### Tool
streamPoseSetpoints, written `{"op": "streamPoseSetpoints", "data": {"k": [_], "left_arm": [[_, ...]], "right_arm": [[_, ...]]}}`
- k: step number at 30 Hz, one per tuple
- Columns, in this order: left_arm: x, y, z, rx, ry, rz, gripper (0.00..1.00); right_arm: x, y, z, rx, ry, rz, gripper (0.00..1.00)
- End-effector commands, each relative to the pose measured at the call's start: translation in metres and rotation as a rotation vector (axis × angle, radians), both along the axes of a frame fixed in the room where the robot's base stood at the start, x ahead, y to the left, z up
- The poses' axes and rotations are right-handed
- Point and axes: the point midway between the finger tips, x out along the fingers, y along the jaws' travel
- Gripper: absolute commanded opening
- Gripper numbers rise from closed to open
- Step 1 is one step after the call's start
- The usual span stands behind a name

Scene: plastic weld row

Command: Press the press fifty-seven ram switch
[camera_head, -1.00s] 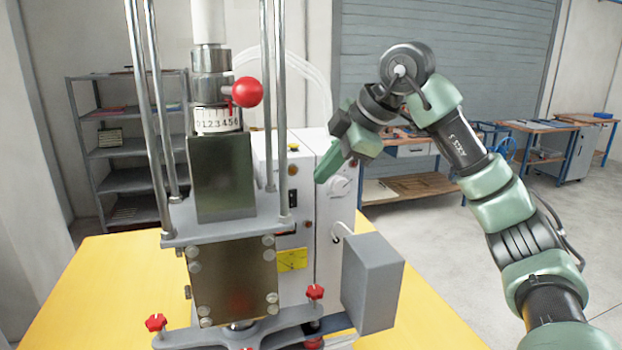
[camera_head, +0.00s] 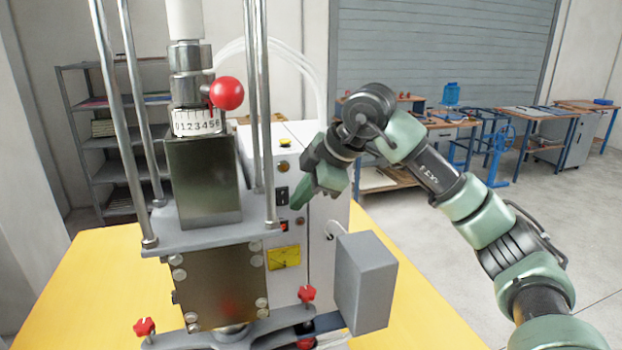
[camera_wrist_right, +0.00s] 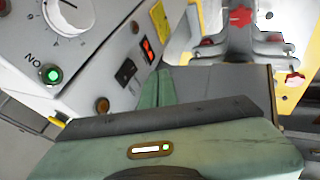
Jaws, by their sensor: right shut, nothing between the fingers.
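The press (camera_head: 203,180) stands on the yellow table, with a white control box (camera_head: 335,205) behind it. On the box face are a black rocker switch (camera_head: 281,195), also in the right wrist view (camera_wrist_right: 125,72), and a red-lit switch (camera_head: 284,226), also in the right wrist view (camera_wrist_right: 148,47). I cannot read which one is the ram switch. My right gripper (camera_head: 300,200) is shut and empty, close in front of the box, right of the switches. Its green fingers show in the right wrist view (camera_wrist_right: 156,88) near both switches; contact cannot be told. My left gripper is out of view.
A grey box (camera_head: 365,285) projects at the press's right, below my right gripper. Steel columns (camera_head: 263,110) and a red ball knob (camera_head: 227,93) stand left of it. The wrist view shows a dial (camera_wrist_right: 68,15) and a green lamp (camera_wrist_right: 51,74). Open floor lies right.

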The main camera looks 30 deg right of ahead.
Motion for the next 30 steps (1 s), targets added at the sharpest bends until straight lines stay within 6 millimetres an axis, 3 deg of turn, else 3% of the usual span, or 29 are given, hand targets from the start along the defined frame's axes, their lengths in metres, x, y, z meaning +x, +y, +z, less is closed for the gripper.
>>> {"op": "streamPoseSetpoints", "data": {"k": [3, 12, 25, 30], "left_arm": [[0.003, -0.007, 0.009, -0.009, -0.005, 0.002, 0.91], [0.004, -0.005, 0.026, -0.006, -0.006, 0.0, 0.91], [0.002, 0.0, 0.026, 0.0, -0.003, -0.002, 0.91], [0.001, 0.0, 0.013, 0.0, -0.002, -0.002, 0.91]], "right_arm": [[0.012, 0.006, -0.019, 0.0, 0.005, 0.001, 0.0], [0.048, -0.003, -0.023, 0.001, 0.0, -0.001, 0.0], [0.052, -0.004, -0.026, -0.001, -0.001, 0.0, 0.0], [0.054, -0.005, -0.031, -0.008, -0.031, 0.001, 0.0]]}}
